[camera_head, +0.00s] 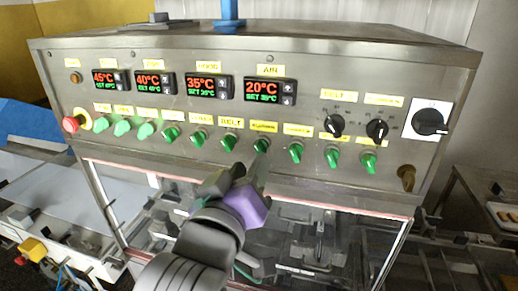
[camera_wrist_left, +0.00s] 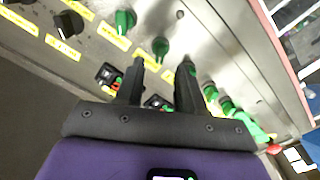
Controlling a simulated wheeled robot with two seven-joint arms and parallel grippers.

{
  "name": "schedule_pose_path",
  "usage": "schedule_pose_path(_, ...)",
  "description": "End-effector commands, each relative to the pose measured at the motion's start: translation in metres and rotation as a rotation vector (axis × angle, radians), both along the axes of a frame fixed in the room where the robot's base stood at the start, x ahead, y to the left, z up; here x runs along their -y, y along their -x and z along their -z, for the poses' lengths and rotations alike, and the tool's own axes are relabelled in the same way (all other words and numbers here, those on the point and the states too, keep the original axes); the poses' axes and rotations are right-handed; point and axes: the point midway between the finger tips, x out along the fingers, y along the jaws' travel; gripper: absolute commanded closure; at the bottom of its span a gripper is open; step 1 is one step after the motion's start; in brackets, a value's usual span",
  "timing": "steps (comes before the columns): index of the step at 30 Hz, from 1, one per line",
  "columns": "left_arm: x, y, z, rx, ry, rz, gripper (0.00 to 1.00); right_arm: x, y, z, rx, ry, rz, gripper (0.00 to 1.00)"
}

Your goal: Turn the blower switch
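A row of green switches runs along the steel control panel, each under a small yellow label. The label text is mostly too blurred to read, so I cannot be sure which one says blower. My left gripper (camera_head: 251,170) is just below and in front of the green switch (camera_head: 262,145) right of the one labelled BELT. In the left wrist view its two dark fingers (camera_wrist_left: 161,62) are apart, with a green switch (camera_wrist_left: 160,48) showing just beyond the gap between the tips. Nothing is held, and contact cannot be made out. My right gripper is not in view.
Temperature displays (camera_head: 207,87) sit above the switches. Two black knobs (camera_head: 376,129) and a larger black rotary switch (camera_head: 430,121) are at the right. A red emergency button (camera_head: 72,124) is at the left. A clear window (camera_head: 310,240) lies below the panel.

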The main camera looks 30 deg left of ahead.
Motion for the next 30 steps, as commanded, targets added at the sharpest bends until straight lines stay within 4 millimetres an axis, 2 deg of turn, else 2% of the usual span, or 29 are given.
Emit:
schedule_pose_path(3, -0.006, -0.021, -0.001, -0.004, 0.001, -0.001, 0.62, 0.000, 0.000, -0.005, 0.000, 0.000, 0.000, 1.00)
schedule_pose_path(9, -0.011, -0.045, 0.000, -0.002, 0.000, 0.000, 0.62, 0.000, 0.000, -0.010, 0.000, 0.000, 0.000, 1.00)
schedule_pose_path(20, -0.013, -0.052, 0.000, 0.000, 0.000, 0.002, 0.62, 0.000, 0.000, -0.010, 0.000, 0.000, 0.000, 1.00)
schedule_pose_path(23, -0.013, -0.052, 0.000, 0.000, 0.000, 0.002, 0.74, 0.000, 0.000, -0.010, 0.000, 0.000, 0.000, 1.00)
schedule_pose_path(28, -0.013, -0.052, 0.000, 0.000, 0.000, 0.002, 1.00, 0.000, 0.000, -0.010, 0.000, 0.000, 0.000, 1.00)
schedule_pose_path(30, -0.013, -0.052, 0.000, 0.000, 0.000, 0.002, 1.00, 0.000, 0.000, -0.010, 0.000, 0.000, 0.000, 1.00)
